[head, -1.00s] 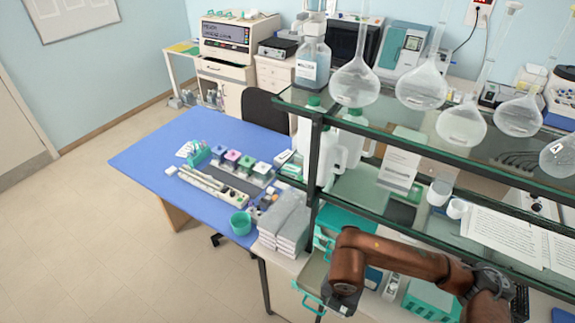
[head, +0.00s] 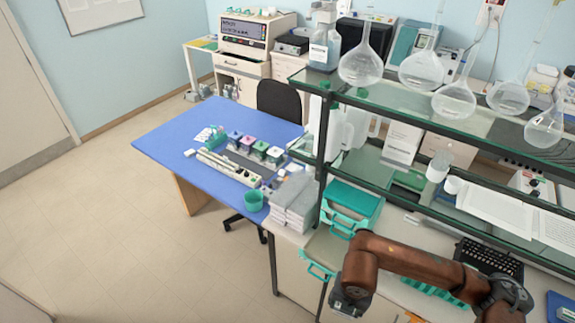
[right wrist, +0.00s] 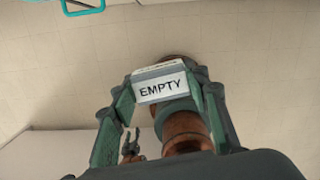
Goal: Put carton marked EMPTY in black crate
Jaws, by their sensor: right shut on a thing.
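The white carton marked EMPTY (right wrist: 161,87) is between the fingers of my right gripper (right wrist: 160,92) in the right wrist view. The fingers are shut on its two sides, and its black lettering faces the camera. In the head view my right arm reaches in from the lower right and bends down, but its fingers and the carton do not show. A small dark gripper, seemingly my left one (right wrist: 130,145), shows far behind in the right wrist view with its fingers apart and nothing visible between them. No black crate shows in either view.
A blue table (head: 160,145) with staining gear and a green cup (head: 253,200) stands left of the bench. Glass shelves (head: 430,120) with flasks rise over the bench. Bare floor (head: 130,240) is free at left.

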